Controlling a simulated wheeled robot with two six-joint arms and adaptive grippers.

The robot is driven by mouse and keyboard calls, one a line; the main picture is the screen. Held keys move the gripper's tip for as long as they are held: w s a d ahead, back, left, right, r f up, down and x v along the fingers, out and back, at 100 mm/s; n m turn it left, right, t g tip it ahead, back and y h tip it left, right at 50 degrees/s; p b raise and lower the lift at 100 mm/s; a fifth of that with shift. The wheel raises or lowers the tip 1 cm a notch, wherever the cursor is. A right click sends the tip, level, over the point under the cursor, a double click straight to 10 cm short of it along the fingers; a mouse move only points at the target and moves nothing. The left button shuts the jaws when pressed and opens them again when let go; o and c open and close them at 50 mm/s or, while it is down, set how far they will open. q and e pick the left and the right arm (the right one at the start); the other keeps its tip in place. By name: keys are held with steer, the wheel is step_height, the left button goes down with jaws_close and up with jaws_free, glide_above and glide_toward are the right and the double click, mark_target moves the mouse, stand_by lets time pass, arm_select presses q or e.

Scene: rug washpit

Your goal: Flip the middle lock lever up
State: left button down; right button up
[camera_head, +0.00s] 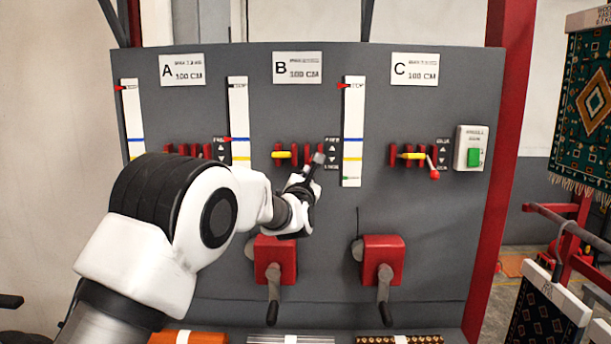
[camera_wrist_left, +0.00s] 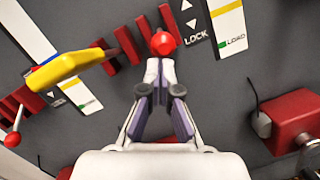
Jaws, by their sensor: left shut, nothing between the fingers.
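The middle lock lever belongs to station B on the grey panel (camera_head: 215,75). Its red ball (camera_wrist_left: 163,43) shows in the left wrist view, just beyond my fingertips and beside the LOCK label. Its rod is hidden there, so I cannot tell whether the fingers touch it. In the head view my left gripper (camera_head: 317,162) covers this lever. The gripper is shut and empty, right of the yellow handle (camera_head: 284,154), which also shows in the left wrist view (camera_wrist_left: 58,70). The fingers (camera_wrist_left: 160,78) are together. My right gripper is out of view.
Station C's lever (camera_head: 434,172) hangs at the right, near a green button box (camera_head: 472,148). Two red crank boxes (camera_head: 274,255) (camera_head: 383,258) stick out below. White scales (camera_head: 353,130) stand between stations. A rug rack (camera_head: 565,215) stands at far right.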

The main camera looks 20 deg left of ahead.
arm_select(q)
steer(key=r+g+p, duration=0.1)
steer(key=r+p, duration=0.1)
steer(key=r, duration=0.1)
steer(key=r+g+p, duration=0.2)
steer(key=r+p, duration=0.1)
steer(key=shift+w+a+h, duration=0.1)
steer(key=shift+w+h, duration=0.1)
steer(key=shift+h, duration=0.1)
